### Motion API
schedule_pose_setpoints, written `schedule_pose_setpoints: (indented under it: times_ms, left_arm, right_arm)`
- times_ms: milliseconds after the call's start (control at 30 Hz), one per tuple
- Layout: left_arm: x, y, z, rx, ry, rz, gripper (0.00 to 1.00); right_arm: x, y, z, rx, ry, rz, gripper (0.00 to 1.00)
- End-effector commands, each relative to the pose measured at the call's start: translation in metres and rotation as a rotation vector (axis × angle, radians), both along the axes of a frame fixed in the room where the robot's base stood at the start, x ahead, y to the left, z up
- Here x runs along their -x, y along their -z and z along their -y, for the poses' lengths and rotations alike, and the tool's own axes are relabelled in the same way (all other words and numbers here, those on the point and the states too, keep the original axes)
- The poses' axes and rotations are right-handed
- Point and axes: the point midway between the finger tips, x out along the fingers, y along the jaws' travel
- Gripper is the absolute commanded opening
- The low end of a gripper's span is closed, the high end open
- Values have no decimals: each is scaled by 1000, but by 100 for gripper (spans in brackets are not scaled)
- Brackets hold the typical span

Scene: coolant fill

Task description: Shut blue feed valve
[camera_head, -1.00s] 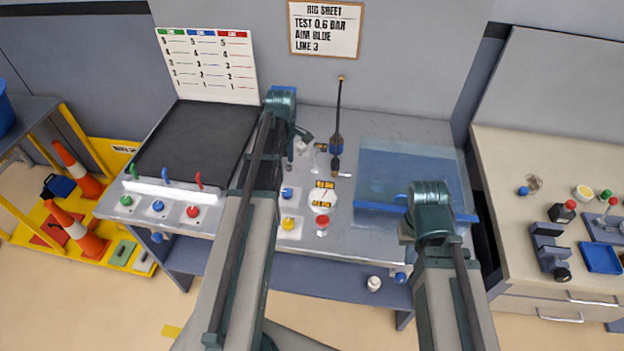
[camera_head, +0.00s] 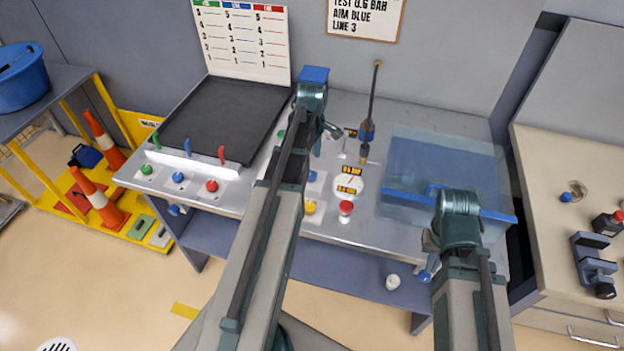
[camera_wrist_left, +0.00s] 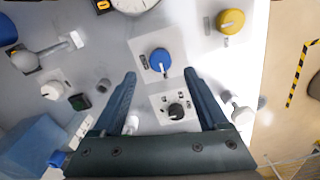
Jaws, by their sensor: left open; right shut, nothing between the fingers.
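A blue knob (camera_head: 311,176) sits on a pale plate on the metal bench, left of the white gauge (camera_head: 348,187). In the left wrist view this blue knob (camera_wrist_left: 160,61) lies just ahead of the space between the fingertips, apparently untouched. Another blue knob (camera_head: 178,177) is on the bench's front left, with a blue lever (camera_head: 187,147) behind it. The frames do not label which is the feed valve. My left gripper (camera_wrist_left: 160,76) is open and empty above the bench. My right gripper (camera_head: 430,242) is shut and empty by the front right of the bench; its fingertips are hard to make out.
A yellow knob (camera_head: 309,207) and a red knob (camera_head: 346,207) are close by. A clear blue tank (camera_head: 440,160) stands right of the gauge. A small panel with a black knob (camera_wrist_left: 176,110) shows between the left fingers. A black tray (camera_head: 222,120) fills the back left.

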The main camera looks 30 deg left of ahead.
Motion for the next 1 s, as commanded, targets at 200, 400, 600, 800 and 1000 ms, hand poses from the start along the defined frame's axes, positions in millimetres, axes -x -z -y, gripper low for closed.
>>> schedule_pose_setpoints:
  times_ms: [200,400,600,800,1000]
  left_arm:
    - [0,39,0,0,0,0,76]
    - [0,62,0,0,0,0,76]
    - [0,67,0,0,0,0,76]
    - [0,66,0,0,0,0,76]
    - [0,66,0,0,0,0,44]
  right_arm:
    - [0,39,0,0,1,0,0]
    - [0,62,0,0,1,0,0]
    - [0,67,0,0,1,0,0]
    - [0,66,0,0,1,0,0]
    - [0,66,0,0,1,0,0]
